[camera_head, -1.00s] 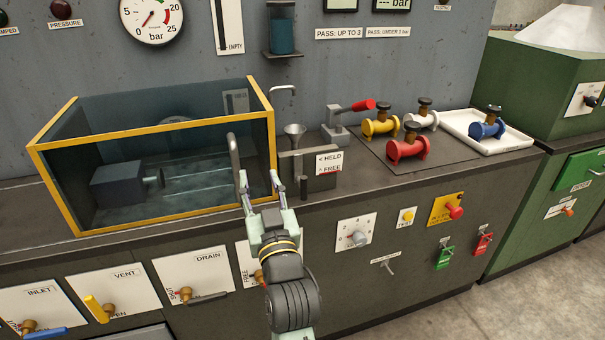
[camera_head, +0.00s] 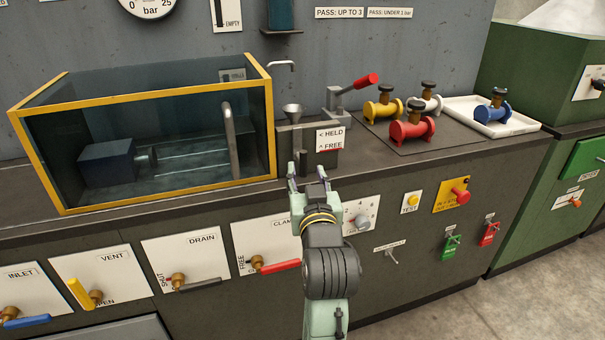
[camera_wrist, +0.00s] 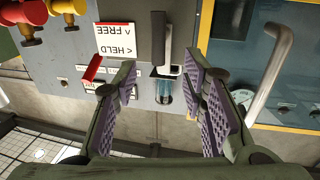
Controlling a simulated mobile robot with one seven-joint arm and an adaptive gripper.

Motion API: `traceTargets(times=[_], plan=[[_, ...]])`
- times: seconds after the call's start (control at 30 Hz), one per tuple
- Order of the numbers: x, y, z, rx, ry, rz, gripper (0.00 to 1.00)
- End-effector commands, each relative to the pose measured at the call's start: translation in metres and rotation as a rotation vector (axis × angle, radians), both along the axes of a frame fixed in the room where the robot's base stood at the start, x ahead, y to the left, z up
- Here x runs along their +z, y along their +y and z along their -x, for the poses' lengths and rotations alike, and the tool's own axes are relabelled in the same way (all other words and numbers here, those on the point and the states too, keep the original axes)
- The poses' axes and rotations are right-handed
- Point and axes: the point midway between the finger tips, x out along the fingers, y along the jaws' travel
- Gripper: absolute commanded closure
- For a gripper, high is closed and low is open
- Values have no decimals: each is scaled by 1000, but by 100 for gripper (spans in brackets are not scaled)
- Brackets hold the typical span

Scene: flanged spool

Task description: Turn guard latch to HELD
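The guard latch shows in the wrist view as a grey bar (camera_wrist: 166,58) beside a dark block, next to the HELD/FREE label (camera_wrist: 103,38). My gripper (camera_head: 307,172) is open and empty, just in front of and below the latch. In the wrist view the latch bar lies ahead, between the spread fingers of my gripper (camera_wrist: 164,82), apart from both.
The guard's silver handle (camera_wrist: 265,75) stands close on the wrist view's right. A red clamp lever (camera_head: 280,266) and a selector knob (camera_head: 362,222) are on the front panel. Red (camera_head: 413,130), yellow and white spools stand on a dark mat; a blue one is in a white tray (camera_head: 530,127).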

Motion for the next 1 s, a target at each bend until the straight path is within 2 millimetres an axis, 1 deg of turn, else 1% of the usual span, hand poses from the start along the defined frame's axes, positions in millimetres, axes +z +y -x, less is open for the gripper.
traceTargets(times=[0.03,0.2,0.3,0.4,0.53,0.8,1.0], plan=[[2,3,-15,3,11,-1,62],[2,6,-48,2,10,0,62],[2,7,-61,1,8,0,62],[1,9,-70,1,8,0,62],[0,9,-76,1,7,0,62],[0,9,-76,1,6,1,62],[0,9,-76,1,6,0,76]])
